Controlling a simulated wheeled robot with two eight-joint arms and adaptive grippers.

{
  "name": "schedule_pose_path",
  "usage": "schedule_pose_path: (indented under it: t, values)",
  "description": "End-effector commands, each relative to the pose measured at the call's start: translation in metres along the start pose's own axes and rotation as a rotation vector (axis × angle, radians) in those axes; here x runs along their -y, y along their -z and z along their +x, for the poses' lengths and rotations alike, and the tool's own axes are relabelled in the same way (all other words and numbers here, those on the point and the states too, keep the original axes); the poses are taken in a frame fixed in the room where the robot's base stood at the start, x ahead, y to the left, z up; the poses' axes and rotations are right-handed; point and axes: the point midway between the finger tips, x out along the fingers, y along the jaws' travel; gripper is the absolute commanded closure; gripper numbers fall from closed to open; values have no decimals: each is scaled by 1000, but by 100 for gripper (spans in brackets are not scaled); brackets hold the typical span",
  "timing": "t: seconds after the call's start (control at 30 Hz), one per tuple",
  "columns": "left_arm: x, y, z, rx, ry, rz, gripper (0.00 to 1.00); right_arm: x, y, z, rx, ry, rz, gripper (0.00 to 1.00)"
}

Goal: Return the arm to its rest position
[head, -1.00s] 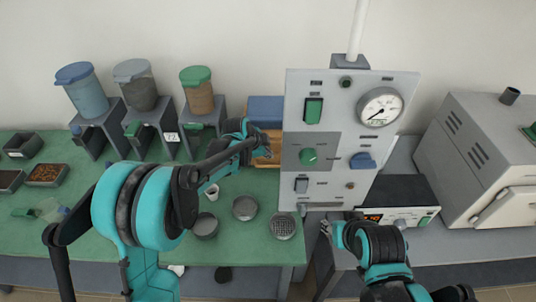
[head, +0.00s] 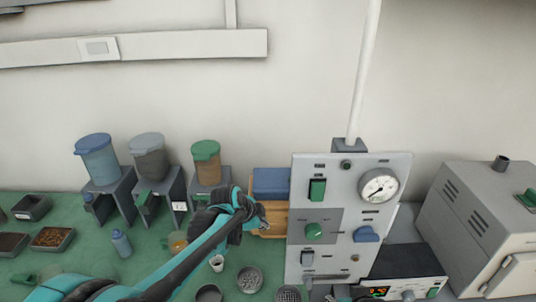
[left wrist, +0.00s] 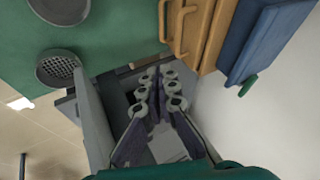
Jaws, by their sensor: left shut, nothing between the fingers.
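My left arm reaches in from the bottom left of the head view. Its gripper (head: 262,218) is shut and empty, in front of the wooden drawer box (head: 272,216) and just left of the control panel (head: 343,270). In the left wrist view the closed fingers (left wrist: 157,95) show with nothing held, and the wooden box with its handle (left wrist: 195,30) is beyond them. Only a teal sliver of my right arm shows at the bottom edge of the head view, below the panel; its jaws cannot be made out.
A blue box (head: 270,183) sits on the wooden box. Lidded hoppers (head: 98,158) on stands line the back of the green bench (head: 75,262). A furnace (head: 490,225) stands at the right.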

Motion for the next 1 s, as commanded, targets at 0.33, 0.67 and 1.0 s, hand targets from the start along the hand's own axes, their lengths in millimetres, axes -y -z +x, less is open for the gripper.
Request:
schedule_pose_path:
  t: [0.33,0.67,1.0]
  values:
    - [-45,-42,-89,79,85,-400,100,0,-1,1,0,0,0,60]
    - [-143,-109,-168,134,265,-1002,100,0,-2,3,0,0,0,60]
    - [-198,-147,-183,124,384,-1323,100,0,-2,3,0,0,0,60]
